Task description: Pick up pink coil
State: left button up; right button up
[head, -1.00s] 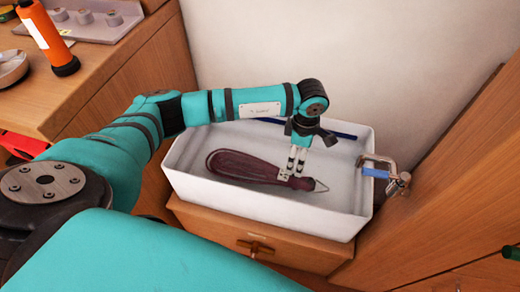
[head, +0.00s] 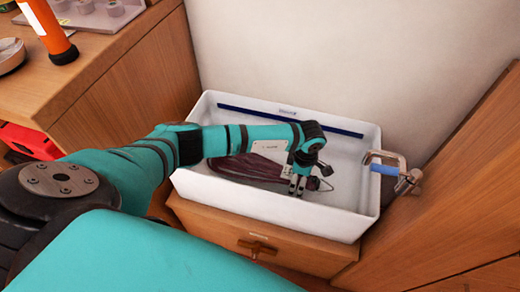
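A dark maroon-purple coiled line (head: 240,172), the only coil in view and the closest match to the pink coil, lies flat in a white bin (head: 205,188). It is elongated, with a thin loop at its right end. My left gripper (head: 298,186) points down at the right, narrow end of the coil. Its two fingers are at or over the coil there; whether they are closed on it cannot be told. My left forearm hides part of the coil. My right gripper is not in view.
The bin stands on a wooden drawer unit (head: 240,238). A dark blue strip (head: 290,120) runs along the back inside. An orange flashlight (head: 44,25) stands on the left counter.

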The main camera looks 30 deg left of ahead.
pick_arm(q)
jog(key=shift+f, duration=0.1)
jog(key=shift+c, duration=0.2)
grip_shut()
dwell(0.4)
